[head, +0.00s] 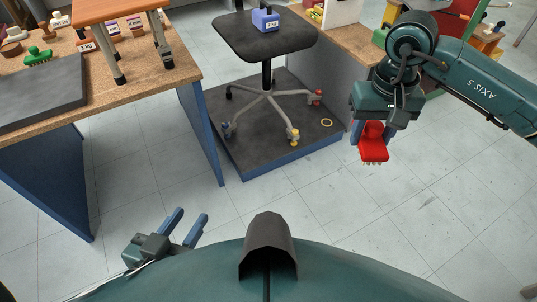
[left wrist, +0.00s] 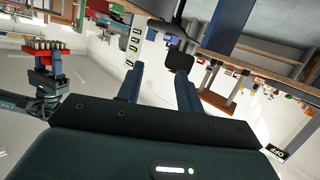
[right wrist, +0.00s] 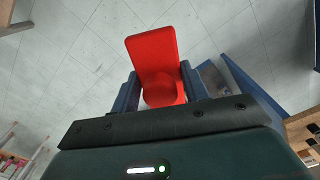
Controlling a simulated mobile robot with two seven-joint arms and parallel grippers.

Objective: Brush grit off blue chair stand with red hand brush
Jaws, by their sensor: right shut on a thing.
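The blue chair stand (head: 245,160) is a low platform with a dark grey top and blue sides, on the floor at the centre of the head view. I cannot make out grit on it. The red hand brush (head: 374,152) hangs in my right gripper (head: 372,131), bristles downward, over the floor just right of the stand. In the right wrist view the brush (right wrist: 157,62) sits between both fingers, its bristles hidden. My left gripper (head: 190,216) is open and empty, low at the front left; its spread fingers show in the left wrist view (left wrist: 160,82).
A dark swivel chair (head: 266,36) stands on the platform, its star base and coloured casters covering much of the top. A workbench (head: 150,78) is at left. The front floor is clear.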

